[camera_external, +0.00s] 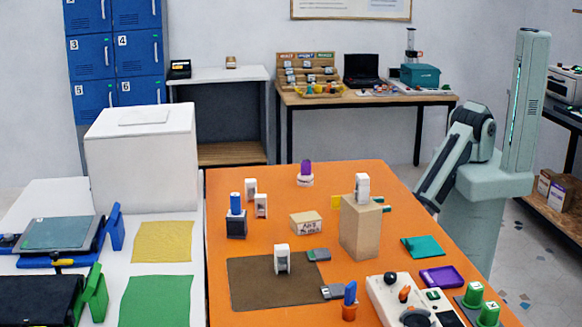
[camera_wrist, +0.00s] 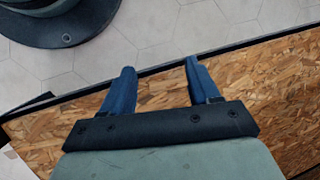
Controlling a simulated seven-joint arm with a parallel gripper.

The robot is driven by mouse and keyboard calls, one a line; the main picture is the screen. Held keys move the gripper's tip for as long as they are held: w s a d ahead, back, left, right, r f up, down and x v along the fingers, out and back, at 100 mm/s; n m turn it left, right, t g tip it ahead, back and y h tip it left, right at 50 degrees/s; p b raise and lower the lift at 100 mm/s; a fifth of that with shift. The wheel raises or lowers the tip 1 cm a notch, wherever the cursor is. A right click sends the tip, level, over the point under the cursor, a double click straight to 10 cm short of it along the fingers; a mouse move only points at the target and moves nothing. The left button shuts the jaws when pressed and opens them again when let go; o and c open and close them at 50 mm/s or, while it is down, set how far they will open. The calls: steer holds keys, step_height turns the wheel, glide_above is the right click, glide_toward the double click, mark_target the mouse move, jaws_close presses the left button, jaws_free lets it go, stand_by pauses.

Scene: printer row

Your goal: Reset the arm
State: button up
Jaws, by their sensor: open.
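My gripper (camera_wrist: 159,72) shows in the wrist view with its two blue fingers spread apart and nothing between them. It is over the edge of a chipboard panel (camera_wrist: 90,110), with grey tiled floor (camera_wrist: 160,35) beyond. In the external view my arm is folded at the right, beside the far right edge of the orange table (camera_external: 225,200). Its lower end comes down by that edge, and I cannot make out the fingers there.
A cardboard-coloured block (camera_external: 361,232) with a white piece (camera_external: 362,187) on top stands near the arm's side of the table. A small box (camera_external: 306,223), a brown mat (camera_external: 255,290), a teal piece (camera_external: 423,247) and a purple tray (camera_external: 442,277) lie on the table.

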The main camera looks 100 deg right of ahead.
steer(key=s+d+r+g+h, duration=0.1)
steer(key=s+d+r, duration=0.2)
steer(key=d, duration=0.7)
steer(key=s+d+r+g+h, duration=0.1)
steer(key=s+d+r+g, duration=0.1)
steer(key=s+d, duration=0.4)
steer(key=d+r, duration=0.1)
steer(key=d, duration=0.3)
steer(key=shift+h, duration=0.3)
